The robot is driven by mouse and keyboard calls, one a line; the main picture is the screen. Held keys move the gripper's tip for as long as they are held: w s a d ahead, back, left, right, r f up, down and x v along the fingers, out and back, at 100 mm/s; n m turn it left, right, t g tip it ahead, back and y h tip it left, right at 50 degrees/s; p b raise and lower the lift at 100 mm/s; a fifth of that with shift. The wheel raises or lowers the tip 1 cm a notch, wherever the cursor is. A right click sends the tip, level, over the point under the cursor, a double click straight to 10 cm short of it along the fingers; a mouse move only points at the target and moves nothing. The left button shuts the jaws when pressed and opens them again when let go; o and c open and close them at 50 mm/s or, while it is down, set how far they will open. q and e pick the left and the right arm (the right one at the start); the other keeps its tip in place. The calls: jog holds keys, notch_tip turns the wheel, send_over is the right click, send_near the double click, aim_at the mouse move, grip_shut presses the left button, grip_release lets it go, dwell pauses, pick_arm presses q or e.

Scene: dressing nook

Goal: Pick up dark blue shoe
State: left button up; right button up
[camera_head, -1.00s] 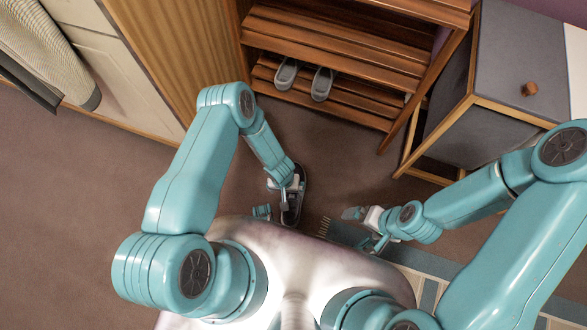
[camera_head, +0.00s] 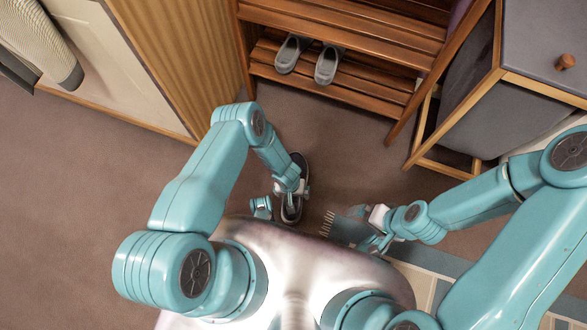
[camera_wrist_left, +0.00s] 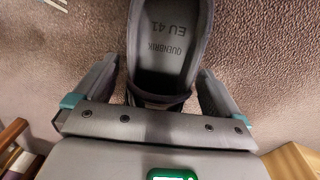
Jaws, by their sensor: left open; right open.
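A dark shoe (camera_head: 297,162) with a pale sole edge lies on the carpet in front of my body in the head view. Its colour reads as dark grey to navy. My left gripper (camera_head: 291,193) is over it, partly hiding it. In the left wrist view the shoe's open insole (camera_wrist_left: 168,45), printed "EU 41", lies between the two spread fingers of my left gripper (camera_wrist_left: 155,85). Gaps show beside the shoe, so the fingers look apart from it. My right gripper (camera_head: 360,218) is open and empty, low over the striped rug.
A wooden shoe rack (camera_head: 340,32) stands ahead, with a pair of grey shoes (camera_head: 327,65) on its lower shelf. A grey cabinet (camera_head: 545,50) is at right. A striped rug (camera_head: 420,280) lies under my right arm. Carpet (camera_head: 80,200) at left is clear.

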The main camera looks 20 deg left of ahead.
pick_arm(q)
jog(key=shift+f, duration=0.75)
jog(key=shift+r, duration=0.15)
jog(key=c, duration=1.3)
jog(key=shift+o, duration=0.2)
jog(key=shift+r, duration=0.1)
